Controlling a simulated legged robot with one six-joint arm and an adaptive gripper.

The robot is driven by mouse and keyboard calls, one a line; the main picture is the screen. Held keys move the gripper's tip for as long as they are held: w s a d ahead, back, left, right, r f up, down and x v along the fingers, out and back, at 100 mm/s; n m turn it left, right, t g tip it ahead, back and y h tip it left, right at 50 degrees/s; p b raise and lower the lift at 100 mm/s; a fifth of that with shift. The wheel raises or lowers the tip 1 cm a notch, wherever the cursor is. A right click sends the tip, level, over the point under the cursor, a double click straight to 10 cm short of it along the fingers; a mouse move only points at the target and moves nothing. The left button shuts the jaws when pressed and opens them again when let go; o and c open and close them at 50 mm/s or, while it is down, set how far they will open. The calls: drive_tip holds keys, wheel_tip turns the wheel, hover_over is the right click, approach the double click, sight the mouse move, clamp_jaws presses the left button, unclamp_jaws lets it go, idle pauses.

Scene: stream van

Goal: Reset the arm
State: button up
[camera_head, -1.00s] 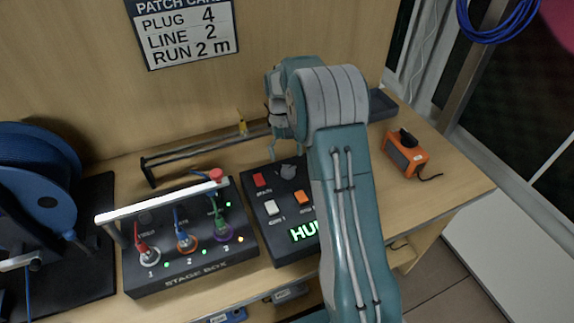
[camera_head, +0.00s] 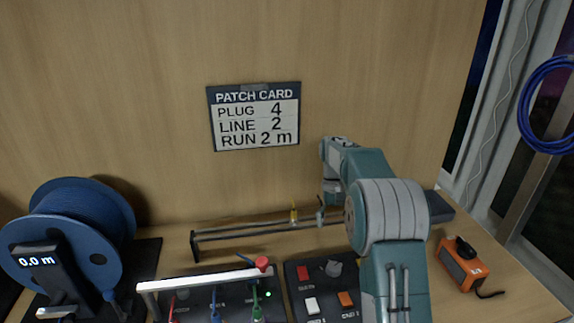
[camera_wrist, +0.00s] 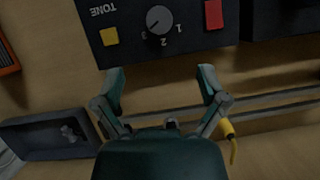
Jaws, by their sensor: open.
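My arm reaches up from the lower right of the head view, bends at the elbow and points toward the back wall. My gripper (camera_wrist: 161,75) is open and empty in the wrist view, its two fingers spread. The dark button box (camera_wrist: 135,30) with a knob, a yellow button and a red button lies just past the fingertips. In the head view the box (camera_head: 322,282) is partly hidden behind my arm. The fingertips are hard to make out there, near the rail at the back of the desk.
A rail (camera_head: 255,228) with a yellow plug (camera_head: 294,212) runs along the wall. The stage box (camera_head: 205,293), blue cable reel (camera_head: 85,215) and "0.0 m" display (camera_head: 38,262) are left. A dark tray (camera_head: 437,207) and orange device (camera_head: 460,265) are right. A patch card (camera_head: 255,117) hangs above.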

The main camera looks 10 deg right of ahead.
drive_tip(key=s+a+r+t, duration=0.3)
drive_tip(key=s+r, duration=0.4)
drive_tip(key=s+a+r+t, duration=0.2)
drive_tip(key=s+a+r, duration=0.1)
drive_tip(key=s+r, duration=0.35)
drive_tip(key=s+a+f+n+t, duration=0.1)
drive_tip(key=s+t, duration=0.4)
drive_tip(key=s, duration=1.2)
drive_tip(key=shift+a+f+n+h, duration=0.3)
drive_tip(key=shift+a+f, duration=0.5)
drive_tip(key=shift+a, duration=0.3)
